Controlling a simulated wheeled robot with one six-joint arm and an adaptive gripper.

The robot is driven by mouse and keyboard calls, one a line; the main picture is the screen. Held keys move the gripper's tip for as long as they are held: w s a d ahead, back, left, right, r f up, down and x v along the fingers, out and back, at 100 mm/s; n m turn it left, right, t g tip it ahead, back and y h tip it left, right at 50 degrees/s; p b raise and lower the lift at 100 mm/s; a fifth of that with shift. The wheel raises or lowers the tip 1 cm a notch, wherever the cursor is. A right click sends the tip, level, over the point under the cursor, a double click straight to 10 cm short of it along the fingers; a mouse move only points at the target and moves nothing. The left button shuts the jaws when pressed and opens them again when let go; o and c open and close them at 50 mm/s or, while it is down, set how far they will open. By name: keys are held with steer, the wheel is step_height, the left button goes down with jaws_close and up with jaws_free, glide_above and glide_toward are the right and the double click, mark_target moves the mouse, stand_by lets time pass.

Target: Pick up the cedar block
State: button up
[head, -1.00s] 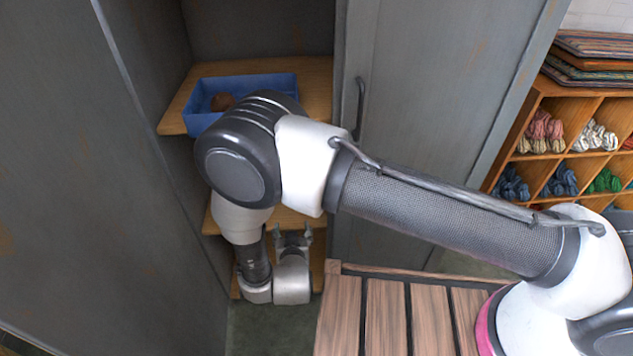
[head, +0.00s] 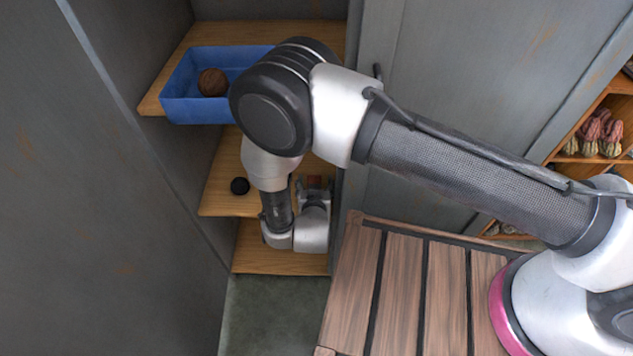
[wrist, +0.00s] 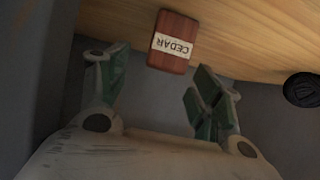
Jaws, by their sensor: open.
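The cedar block (wrist: 174,42) is a reddish-brown block with a white label reading CEDAR. In the wrist view it lies on a wooden shelf, ahead of my gripper (wrist: 158,88) and roughly between the lines of its two fingers. The fingers have green pads, are spread apart, and hold nothing. I cannot tell the exact gap between fingertips and block.
A dark round object (head: 240,186) sits on the middle shelf (head: 222,200), left of my arm; it also shows in the wrist view (wrist: 301,89). A blue bin (head: 195,110) with a brown ball (head: 212,82) stands on the upper shelf. The cabinet door (head: 440,120) is at right.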

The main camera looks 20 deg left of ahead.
mark_target(315, 176)
steer(key=x, duration=0.7)
steer(key=shift+a+f, duration=0.1)
steer(key=shift+a, duration=0.05)
steer(key=shift+s, duration=0.1)
steer(key=c, duration=1.1)
